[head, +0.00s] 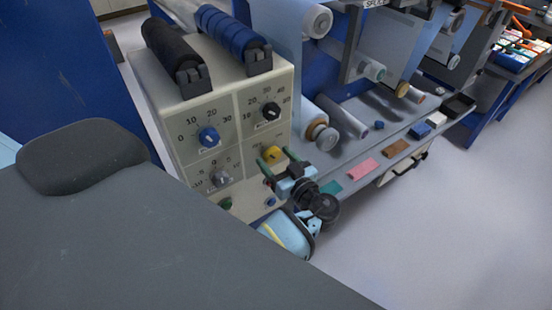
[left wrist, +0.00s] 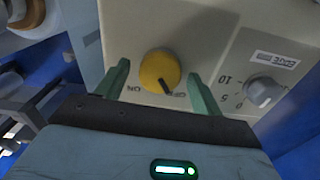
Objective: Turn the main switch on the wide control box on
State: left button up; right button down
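The wide control box (head: 183,152) is cream, with dials on its front face; it also fills the upper part of the left wrist view (left wrist: 205,40). Its yellow knob (head: 272,153) is the main switch. In the left wrist view the yellow knob (left wrist: 157,68) has a dark pointer toward the lower right, near a partly hidden label; an ON label shows at its lower left. My left gripper (head: 276,160) is open, with its green fingers on either side of the knob and visible gaps between. Whether the fingertips reach past the knob's front is unclear. My right gripper is out of view.
A blue knob (head: 208,137), a black knob (head: 271,111) and a grey knob (head: 221,179) sit on the same face. Black and blue rollers lie on top. A shelf with film rolls and coloured pieces is at right. The floor (head: 455,220) at right is clear.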

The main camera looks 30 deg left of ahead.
pick_arm(q)
jog(key=c, duration=0.9)
jog(key=shift+m, duration=1.2)
jog(key=m, duration=0.3)
jog(key=shift+r+m, duration=0.1)
jog(key=shift+m, duration=0.3)
jog(key=m, duration=0.4)
jog(key=shift+w+m+p, duration=0.1)
jog(key=shift+m+p, duration=0.4)
jog(key=shift+m, duration=1.3)
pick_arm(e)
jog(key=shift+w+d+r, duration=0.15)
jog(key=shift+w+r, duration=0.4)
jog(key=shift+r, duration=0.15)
